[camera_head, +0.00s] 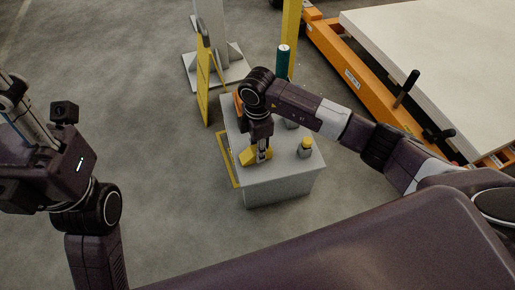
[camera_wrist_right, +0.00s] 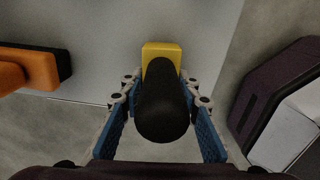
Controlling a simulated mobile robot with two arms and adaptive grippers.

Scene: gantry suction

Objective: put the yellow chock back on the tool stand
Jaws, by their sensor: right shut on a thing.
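The yellow chock (camera_head: 248,157) is at the near left part of the grey tool stand (camera_head: 280,180). My right gripper (camera_head: 263,155) points down and is shut on it. In the right wrist view, the chock's yellow block (camera_wrist_right: 162,50) shows beyond a black rounded part (camera_wrist_right: 162,105), which lies between the two blue fingers (camera_wrist_right: 162,125). I cannot tell whether the chock touches the stand top or hangs just above it. My left arm is at the left edge; its gripper (camera_head: 14,92) is partly cut off, and its jaws are not clear.
An orange and black thing (camera_wrist_right: 28,68) shows left in the wrist view. A green cylinder (camera_head: 283,62), yellow posts and an orange pallet truck (camera_head: 350,72) are behind. The left floor is clear.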

